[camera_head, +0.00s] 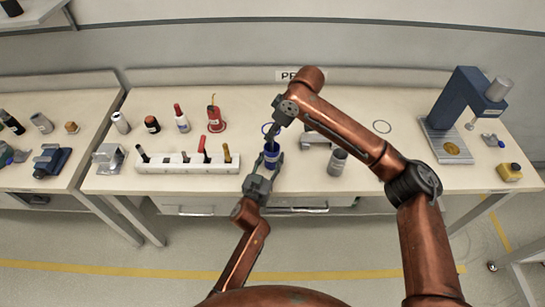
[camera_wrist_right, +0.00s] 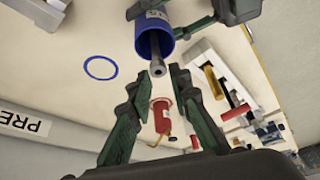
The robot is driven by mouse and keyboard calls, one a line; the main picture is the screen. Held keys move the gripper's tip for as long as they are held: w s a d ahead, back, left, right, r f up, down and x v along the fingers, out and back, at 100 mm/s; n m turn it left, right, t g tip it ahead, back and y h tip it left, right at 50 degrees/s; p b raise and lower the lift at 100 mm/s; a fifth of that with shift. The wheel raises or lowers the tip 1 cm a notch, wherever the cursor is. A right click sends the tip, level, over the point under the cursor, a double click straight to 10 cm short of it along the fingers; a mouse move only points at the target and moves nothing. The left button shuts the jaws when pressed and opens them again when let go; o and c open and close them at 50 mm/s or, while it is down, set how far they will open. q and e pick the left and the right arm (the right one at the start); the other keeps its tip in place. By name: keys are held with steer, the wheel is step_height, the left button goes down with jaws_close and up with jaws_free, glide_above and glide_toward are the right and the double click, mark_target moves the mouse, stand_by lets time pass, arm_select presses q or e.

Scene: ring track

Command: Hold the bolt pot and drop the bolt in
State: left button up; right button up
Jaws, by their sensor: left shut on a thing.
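The blue bolt pot (camera_head: 271,160) is held above the bench's front edge by my left gripper (camera_head: 268,165), which is shut on it. In the right wrist view the pot (camera_wrist_right: 153,45) shows its open mouth between my left gripper's green fingers (camera_wrist_right: 165,18). The grey bolt (camera_wrist_right: 157,67) sticks out of the pot's mouth, its near end towards the camera. My right gripper (camera_wrist_right: 152,88) is open, its fingers apart, close to the bolt's end. In the head view my right gripper (camera_head: 274,132) is just above the pot.
A white rack (camera_head: 187,167) with several upright tools stands left of the pot. A red oil can (camera_head: 215,122) and several bottles stand behind it. A blue ring (camera_wrist_right: 100,67) lies on the bench. A grey cylinder (camera_head: 337,161) is right of the pot; a blue press (camera_head: 462,105) stands far right.

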steer(key=o, duration=0.4)
steer(key=shift+c, duration=0.2)
steer(key=shift+r, duration=0.1)
steer(key=v, duration=1.1)
steer(key=shift+d+r, duration=0.2)
steer(key=shift+r, duration=0.15)
steer(key=shift+s, duration=0.1)
arm_select(q)
steer(key=o, duration=1.2)
